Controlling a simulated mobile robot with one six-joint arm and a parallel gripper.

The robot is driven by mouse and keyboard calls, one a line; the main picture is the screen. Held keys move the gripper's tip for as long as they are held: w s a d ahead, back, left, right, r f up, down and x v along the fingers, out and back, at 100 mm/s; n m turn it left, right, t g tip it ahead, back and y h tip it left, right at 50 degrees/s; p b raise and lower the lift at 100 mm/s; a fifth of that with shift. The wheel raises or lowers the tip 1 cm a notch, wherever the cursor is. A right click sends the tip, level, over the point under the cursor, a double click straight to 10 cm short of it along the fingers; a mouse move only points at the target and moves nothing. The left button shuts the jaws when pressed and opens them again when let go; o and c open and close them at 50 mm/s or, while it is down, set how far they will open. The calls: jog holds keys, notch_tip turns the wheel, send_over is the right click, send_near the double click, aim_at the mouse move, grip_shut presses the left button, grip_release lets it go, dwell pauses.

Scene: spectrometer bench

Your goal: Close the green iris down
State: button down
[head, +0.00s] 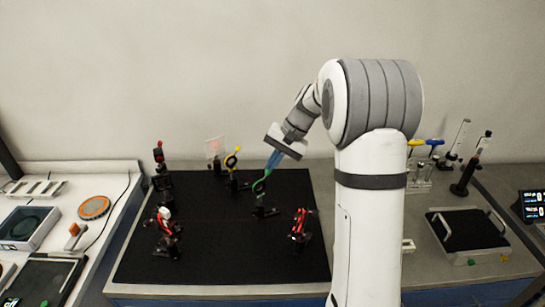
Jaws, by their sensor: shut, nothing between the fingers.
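The green iris (260,186) stands upright on a black post mount on the black breadboard, right of the board's middle. Its green part is thin and curved, and its lever position is too small to tell. My gripper (272,164) reaches down from the upper right, with its bluish fingers shut and empty. The fingertips are just above the green iris in the picture. I cannot tell whether they touch it.
The black breadboard (204,251) also carries a yellow-ringed mount (232,160), a red-and-white mount (166,221), a red mount (299,224) and a dark mount (160,165). Tool handles (433,142) and a black tray (468,229) are at right. The board's front is clear.

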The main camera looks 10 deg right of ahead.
jog(key=shift+a, duration=0.15)
dwell(0.4)
jog(key=shift+s+a+r+h, duration=0.1)
jog(key=shift+s+r+h, duration=0.05)
jog(key=shift+h, duration=0.15)
jog(key=shift+a+r+h+b, duration=0.15)
jog(key=shift+h+b, duration=0.15)
jog(key=shift+b, duration=0.15)
jog(key=s+a+r+n+t+h+b, duration=0.1)
jog(key=s+a+t+h+b, duration=0.2)
jog(key=a+t+h+b, duration=0.3)
jog(key=h+b, duration=0.5)
jog(key=b, duration=0.5)
jog(key=shift+a+r+n, duration=0.2)
jog(key=shift+a+n, duration=0.1)
jog(key=shift+s+r, duration=0.1)
